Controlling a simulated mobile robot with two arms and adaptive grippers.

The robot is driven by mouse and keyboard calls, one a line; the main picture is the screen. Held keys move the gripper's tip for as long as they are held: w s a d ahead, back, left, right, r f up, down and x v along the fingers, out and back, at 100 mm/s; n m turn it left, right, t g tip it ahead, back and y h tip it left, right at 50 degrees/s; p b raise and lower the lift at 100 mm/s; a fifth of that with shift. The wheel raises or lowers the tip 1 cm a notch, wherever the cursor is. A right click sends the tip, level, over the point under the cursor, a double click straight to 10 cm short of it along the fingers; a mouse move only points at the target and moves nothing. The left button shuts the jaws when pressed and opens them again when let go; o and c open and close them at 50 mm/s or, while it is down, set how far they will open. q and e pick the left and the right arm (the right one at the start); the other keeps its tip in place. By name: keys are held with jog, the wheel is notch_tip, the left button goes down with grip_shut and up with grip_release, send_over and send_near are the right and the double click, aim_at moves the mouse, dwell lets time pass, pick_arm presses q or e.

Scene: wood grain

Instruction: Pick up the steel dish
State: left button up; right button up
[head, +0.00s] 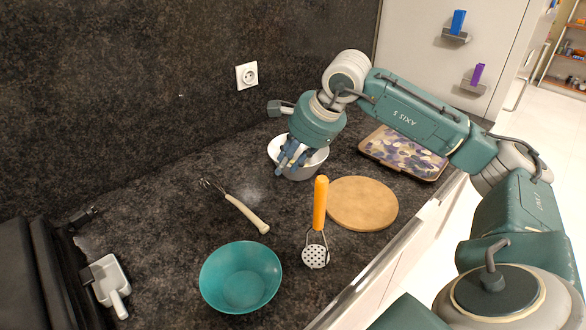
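The steel dish (311,168) is a round grey bowl with a pale inside. It stands on the dark counter near the wall. My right gripper (291,163) reaches down over the dish from above, with its blue fingers at the near part of the rim. The fingers and wrist hide part of the dish. I cannot tell whether the fingers are closed on its wall or only beside it. My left gripper is not in view.
A round wooden board (362,204) and an orange-handled masher (320,205) are nearer the counter edge. A teal bowl (241,278), a whisk-like tool (240,208), a patterned tray (402,154) and a white scoop (110,282) also lie on the counter. A wall socket (247,75) is behind.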

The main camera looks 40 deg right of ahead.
aim_at(309, 169)
jog(key=s+d+h, duration=0.2)
jog(key=d+h, duration=0.1)
jog(key=d, duration=0.5)
jog(key=shift+g, duration=0.3)
jog(key=x, duration=0.5)
jog(key=p+x, duration=0.1)
jog(key=x, duration=0.4)
jog(key=shift+w+a+r, duration=0.1)
jog(key=shift+w+r, duration=0.05)
jog(key=shift+w, duration=0.05)
jog(key=shift+r, duration=0.1)
grip_shut()
